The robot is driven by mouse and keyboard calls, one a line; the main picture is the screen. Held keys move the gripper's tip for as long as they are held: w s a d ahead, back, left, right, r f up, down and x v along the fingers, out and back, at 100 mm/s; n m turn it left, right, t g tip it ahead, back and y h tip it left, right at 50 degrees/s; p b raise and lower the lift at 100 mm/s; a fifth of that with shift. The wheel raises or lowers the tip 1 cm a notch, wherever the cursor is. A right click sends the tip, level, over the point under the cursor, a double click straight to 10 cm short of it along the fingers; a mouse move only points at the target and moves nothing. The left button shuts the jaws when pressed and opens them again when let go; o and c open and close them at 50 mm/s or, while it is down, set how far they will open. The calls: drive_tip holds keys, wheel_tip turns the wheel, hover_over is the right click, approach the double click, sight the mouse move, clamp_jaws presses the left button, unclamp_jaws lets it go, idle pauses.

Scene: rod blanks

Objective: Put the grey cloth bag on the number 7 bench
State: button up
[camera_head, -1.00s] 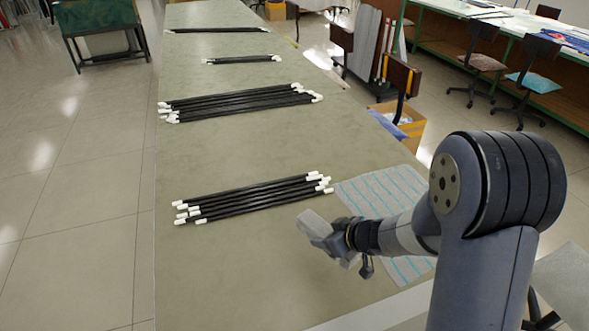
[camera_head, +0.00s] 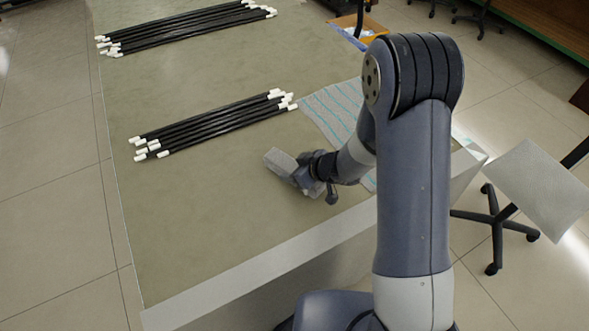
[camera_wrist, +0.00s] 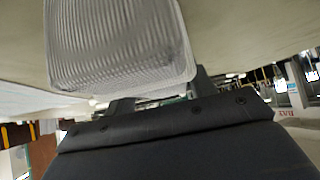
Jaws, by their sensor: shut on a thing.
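My gripper (camera_head: 294,174) is shut on a grey, block-shaped bag (camera_head: 280,161) above the near right part of the long grey-green table (camera_head: 215,215). In the wrist view, the bag (camera_wrist: 120,45) shows a finely ribbed grey surface. It fills the top of that view, beyond the dark gripper body, and hides most of the fingers. I cannot tell whether the bag touches the table top. No number 7 can be read on any bench.
Black rods with white ends (camera_head: 215,125) lie bundled left of my gripper; another bundle (camera_head: 185,28) lies farther back. A striped cloth (camera_head: 335,108) lies behind my forearm. An office chair (camera_head: 535,195) stands right of the table. The near left table top is bare.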

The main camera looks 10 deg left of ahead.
drive_tip(key=shift+f, duration=0.1)
drive_tip(key=o, duration=1.1)
drive_tip(key=shift+d+r, duration=0.1)
drive_tip(key=shift+r, duration=0.15)
drive_tip(key=p+v, duration=0.2)
drive_tip(key=v, duration=0.8)
drive_tip(key=shift+s+d+r, duration=0.15)
drive_tip(key=shift+r, duration=0.1)
drive_tip(key=shift+s+d+r, duration=0.25)
drive_tip(key=shift+d+r, duration=0.1)
